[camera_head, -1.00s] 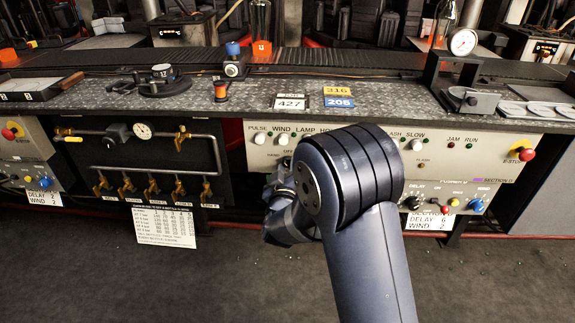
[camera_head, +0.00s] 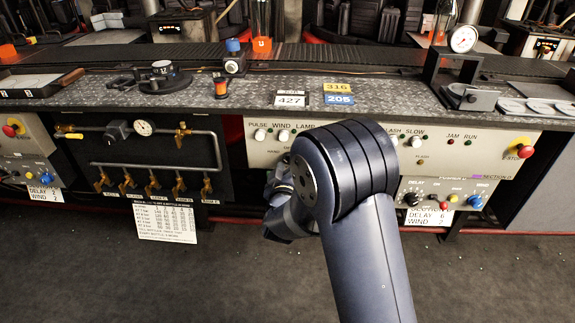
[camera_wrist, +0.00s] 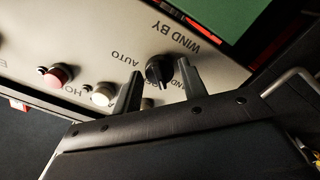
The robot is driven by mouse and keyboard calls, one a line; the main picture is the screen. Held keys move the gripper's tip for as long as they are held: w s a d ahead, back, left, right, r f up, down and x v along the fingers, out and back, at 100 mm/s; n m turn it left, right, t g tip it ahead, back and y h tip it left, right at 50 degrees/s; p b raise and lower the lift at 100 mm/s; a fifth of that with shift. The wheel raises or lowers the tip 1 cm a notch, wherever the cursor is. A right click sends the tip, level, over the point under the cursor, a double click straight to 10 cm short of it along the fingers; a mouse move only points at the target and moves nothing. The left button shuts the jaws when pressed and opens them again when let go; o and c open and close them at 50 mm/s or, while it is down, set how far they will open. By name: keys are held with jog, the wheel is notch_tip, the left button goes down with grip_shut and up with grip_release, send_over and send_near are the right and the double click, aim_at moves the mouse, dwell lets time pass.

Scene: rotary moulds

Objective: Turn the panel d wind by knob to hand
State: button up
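The cream panel (camera_head: 440,152), marked section D at its right end, spans the right half of the bench front. In the wrist view, a black rotary knob (camera_wrist: 159,71) sits on this panel near the upside-down words WIND BY and AUTO. My gripper (camera_wrist: 160,70) is at the panel with one dark finger on each side of the knob. A gap shows on the left finger's side; the right finger is very close to the knob, and I cannot tell whether it touches. The knob's exact setting is unclear. In the head view, my arm hides the knob and fingertips.
In the wrist view, a red button (camera_wrist: 58,76) and a pale button (camera_wrist: 103,94) lie left of the fingers. A metal handle (camera_wrist: 288,82) is at the right. A red stop button (camera_head: 525,152) is at the panel's right end. Brass valves (camera_head: 153,187) hang left of my arm.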

jog(key=shift+o, duration=1.2)
jog(key=shift+s, duration=0.1)
jog(key=s+p, duration=0.1)
jog(key=s, duration=0.9)
jog(key=shift+s+a, duration=0.15)
jog(key=shift+s, duration=0.15)
jog(key=w+b, duration=0.1)
jog(key=w, duration=1)
jog(key=shift+s, duration=0.2)
